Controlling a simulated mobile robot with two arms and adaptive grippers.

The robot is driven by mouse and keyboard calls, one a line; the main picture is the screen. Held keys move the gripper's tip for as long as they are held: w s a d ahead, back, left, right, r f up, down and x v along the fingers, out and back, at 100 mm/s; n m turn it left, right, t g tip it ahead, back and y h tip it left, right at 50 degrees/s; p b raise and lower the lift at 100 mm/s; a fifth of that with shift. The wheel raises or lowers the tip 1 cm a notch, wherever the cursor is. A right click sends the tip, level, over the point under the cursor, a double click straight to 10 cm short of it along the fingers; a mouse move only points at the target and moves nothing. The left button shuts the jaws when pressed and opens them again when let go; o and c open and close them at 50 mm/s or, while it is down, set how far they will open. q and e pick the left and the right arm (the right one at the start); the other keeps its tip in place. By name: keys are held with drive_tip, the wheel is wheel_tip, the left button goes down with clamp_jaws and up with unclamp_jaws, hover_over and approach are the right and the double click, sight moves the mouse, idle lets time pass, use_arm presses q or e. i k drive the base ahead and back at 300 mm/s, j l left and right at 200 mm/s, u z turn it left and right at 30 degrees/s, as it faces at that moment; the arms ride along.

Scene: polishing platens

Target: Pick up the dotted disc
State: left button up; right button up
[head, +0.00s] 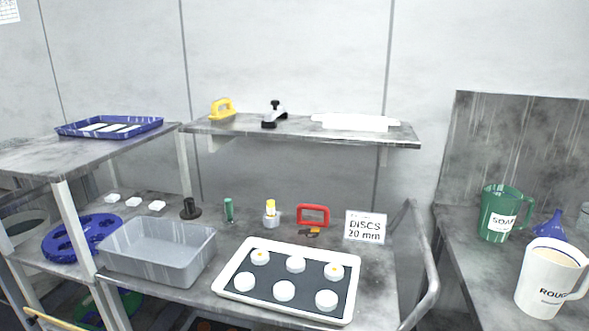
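Several white round discs lie on a white tray with a dark mat (222,283) on the bench. The back left disc (261,257) and the back right disc (334,272) each seem to carry a small orange mark on top. The marks are too small to make out clearly. The back middle disc (295,265) and the front discs, such as the front middle disc (284,291), look plain. Nothing touches the discs from above. Neither of my grippers is in view.
A sign reading "DISCS 20 mm" (365,227) stands behind the tray. A grey bin (160,268) is left of it. A red-handled tool (313,215), a yellow-topped item (271,213) and a green bottle (229,210) stand behind. A shelf (300,131) overhangs the back. A metal rail (432,280) runs at right.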

sight(333, 272)
drive_tip(key=i+j+z, duration=0.15)
drive_tip(key=j, duration=0.2)
drive_tip(key=i+j+z, duration=0.15)
drive_tip(key=j, duration=0.25)
drive_tip(key=i+j+z, duration=0.2)
drive_tip(key=j, duration=0.2)
drive_tip(key=i+j+z, duration=0.15)
drive_tip(key=j, duration=0.25)
drive_tip(key=k, duration=0.05)
